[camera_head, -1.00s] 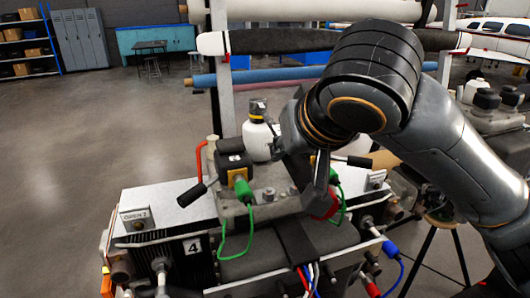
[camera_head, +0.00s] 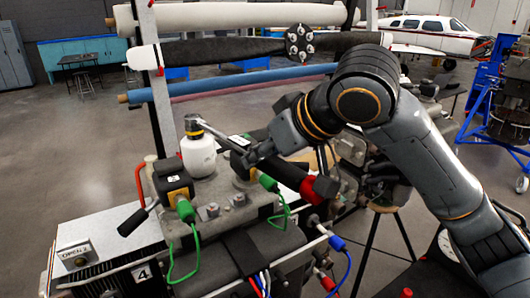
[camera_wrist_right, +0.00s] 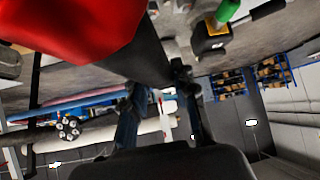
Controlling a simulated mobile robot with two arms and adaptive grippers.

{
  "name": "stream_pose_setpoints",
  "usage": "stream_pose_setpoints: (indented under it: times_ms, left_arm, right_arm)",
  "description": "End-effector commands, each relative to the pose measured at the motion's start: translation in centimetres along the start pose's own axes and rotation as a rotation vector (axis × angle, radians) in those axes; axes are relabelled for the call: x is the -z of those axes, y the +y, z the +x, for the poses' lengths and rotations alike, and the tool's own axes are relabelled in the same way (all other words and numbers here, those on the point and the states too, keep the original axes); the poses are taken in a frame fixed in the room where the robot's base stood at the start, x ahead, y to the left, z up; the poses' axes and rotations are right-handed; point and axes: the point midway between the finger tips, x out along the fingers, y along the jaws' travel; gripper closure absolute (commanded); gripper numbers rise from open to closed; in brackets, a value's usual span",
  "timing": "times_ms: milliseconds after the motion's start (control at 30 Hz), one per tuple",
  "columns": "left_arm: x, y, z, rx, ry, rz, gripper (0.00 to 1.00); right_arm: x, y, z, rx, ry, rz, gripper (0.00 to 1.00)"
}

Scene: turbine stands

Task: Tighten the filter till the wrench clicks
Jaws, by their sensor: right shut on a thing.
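The white filter (camera_head: 198,155) stands upright on the grey engine block, with a black and yellow piece on its top. The wrench has a silver shaft (camera_head: 217,136) that reaches from the filter's top down to the right, then a black grip (camera_head: 285,173) and a red end (camera_head: 313,190). My right gripper (camera_head: 255,158) is shut on the wrench's black grip. The right wrist view shows the red end (camera_wrist_right: 75,25) close up and the black grip (camera_wrist_right: 140,65) running between the fingers (camera_wrist_right: 158,88). The filter's seat is not clear. My left gripper is out of view.
Black and yellow boxes with green connectors (camera_head: 185,210) stand beside the filter. A red bent handle (camera_head: 140,185) rises at the left. Cables (camera_head: 262,280) run over the engine's front. A propeller (camera_head: 260,47) and rolls lie on a rack behind.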

Motion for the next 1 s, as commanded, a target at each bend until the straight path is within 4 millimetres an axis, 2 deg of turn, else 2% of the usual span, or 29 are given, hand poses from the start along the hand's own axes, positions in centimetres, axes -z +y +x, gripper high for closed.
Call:
stream_pose_setpoints:
  times_ms: [33,267,1000]
  left_arm:
    - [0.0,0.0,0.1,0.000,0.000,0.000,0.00]
    - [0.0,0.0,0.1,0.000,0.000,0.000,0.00]
    - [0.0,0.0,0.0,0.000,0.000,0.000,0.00]
  right_arm:
    - [-0.7,-0.1,0.6,0.004,-0.022,-0.001,1.00]
    - [-0.5,-0.1,0.4,0.004,-0.022,-0.001,1.00]
    - [1.6,0.0,-1.4,0.000,-0.003,0.000,1.00]
